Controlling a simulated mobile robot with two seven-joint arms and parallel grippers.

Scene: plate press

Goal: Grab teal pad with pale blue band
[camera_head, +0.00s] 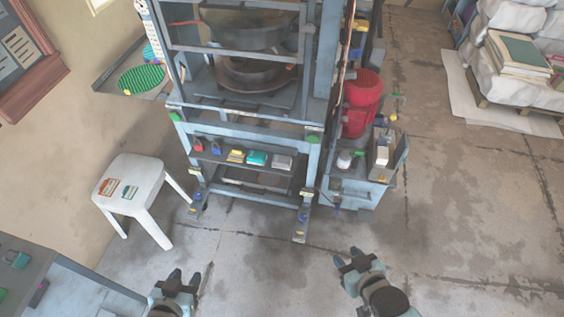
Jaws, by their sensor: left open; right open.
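A teal pad (257,158) lies on the shelf of the blue-grey press frame, between a yellowish pad (236,156) and a grey pad (281,162). It has a paler part along it; at this size I cannot tell clearly whether that is a pale blue band. My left gripper (184,276) is open and empty at the bottom of the view, below and left of the shelf. My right gripper (347,257) is open and empty, below and right of the shelf. Both are well apart from the pad.
A white stool (147,172) with two small flat items stands left of the press (313,160). A grey bench (70,284) is at the lower left. A red cylinder (361,105) and side cabinet stand right of the press. The floor in front is clear.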

